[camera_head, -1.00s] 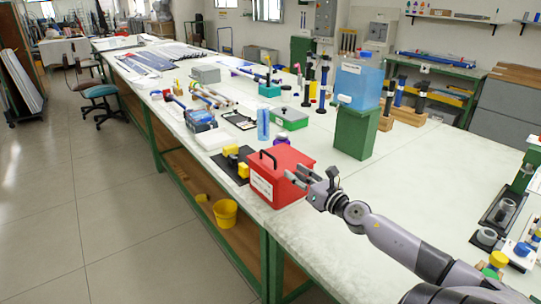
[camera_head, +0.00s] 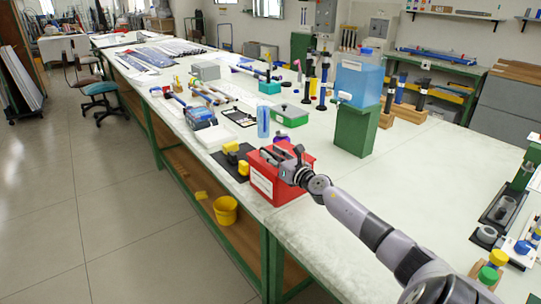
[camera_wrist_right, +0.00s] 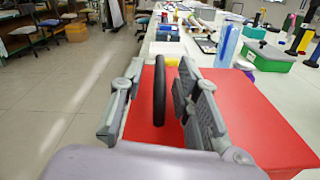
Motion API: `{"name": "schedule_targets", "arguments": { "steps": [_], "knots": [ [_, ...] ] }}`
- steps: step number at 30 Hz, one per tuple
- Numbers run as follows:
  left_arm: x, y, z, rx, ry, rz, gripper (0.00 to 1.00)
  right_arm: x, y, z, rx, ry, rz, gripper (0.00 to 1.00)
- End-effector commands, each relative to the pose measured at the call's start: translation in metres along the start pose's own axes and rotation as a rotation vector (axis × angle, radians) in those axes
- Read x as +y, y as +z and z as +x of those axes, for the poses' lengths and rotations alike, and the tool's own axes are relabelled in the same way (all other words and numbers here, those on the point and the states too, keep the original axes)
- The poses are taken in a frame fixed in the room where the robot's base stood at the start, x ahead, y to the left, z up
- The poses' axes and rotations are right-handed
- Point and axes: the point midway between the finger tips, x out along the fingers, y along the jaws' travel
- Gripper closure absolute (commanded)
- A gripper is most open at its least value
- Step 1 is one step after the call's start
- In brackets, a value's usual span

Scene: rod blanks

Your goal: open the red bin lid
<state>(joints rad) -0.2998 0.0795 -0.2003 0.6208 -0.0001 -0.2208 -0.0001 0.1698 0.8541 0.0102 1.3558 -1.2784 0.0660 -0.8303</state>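The red bin (camera_head: 289,191) stands at the front edge of the long table, with a white label on its front. Its red lid (camera_wrist_right: 255,115) looks shut and fills much of the right wrist view. A black handle (camera_wrist_right: 159,90) stands up from the lid. My right gripper (camera_head: 283,157) is over the lid, with its fingers apart. In the right wrist view one finger is on each side of the handle; there is a clear gap on the left and a smaller one on the right. My left gripper is not in view.
A black mat with yellow pieces (camera_head: 231,148) lies just left of the bin. A blue cylinder (camera_head: 263,122) and a green box (camera_head: 291,121) stand behind it. A green stand with a blue tank (camera_head: 359,82) is to the right.

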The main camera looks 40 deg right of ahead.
Motion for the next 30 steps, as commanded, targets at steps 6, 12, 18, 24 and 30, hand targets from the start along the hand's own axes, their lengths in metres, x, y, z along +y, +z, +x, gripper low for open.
{"name": "schedule_targets", "arguments": {
  "steps": [6, 12, 18, 24, 30],
  "knots": [
    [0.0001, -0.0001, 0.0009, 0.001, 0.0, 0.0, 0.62, 0.0003, 0.0002, 0.0087, 0.0, 0.0, 0.0, 0.7],
    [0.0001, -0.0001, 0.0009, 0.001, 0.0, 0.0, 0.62, 0.0005, 0.0002, 0.0092, 0.001, 0.001, 0.0, 0.7],
    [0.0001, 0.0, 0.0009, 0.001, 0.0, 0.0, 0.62, 0.0005, 0.0002, 0.009, 0.001, 0.001, 0.0, 0.8],
    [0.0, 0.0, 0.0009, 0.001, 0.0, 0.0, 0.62, 0.0005, 0.0003, 0.0089, 0.001, 0.001, 0.0, 0.93],
    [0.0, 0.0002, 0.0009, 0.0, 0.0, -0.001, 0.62, 0.0004, 0.0003, 0.0089, 0.0, 0.001, 0.0, 1.0]
  ]
}}
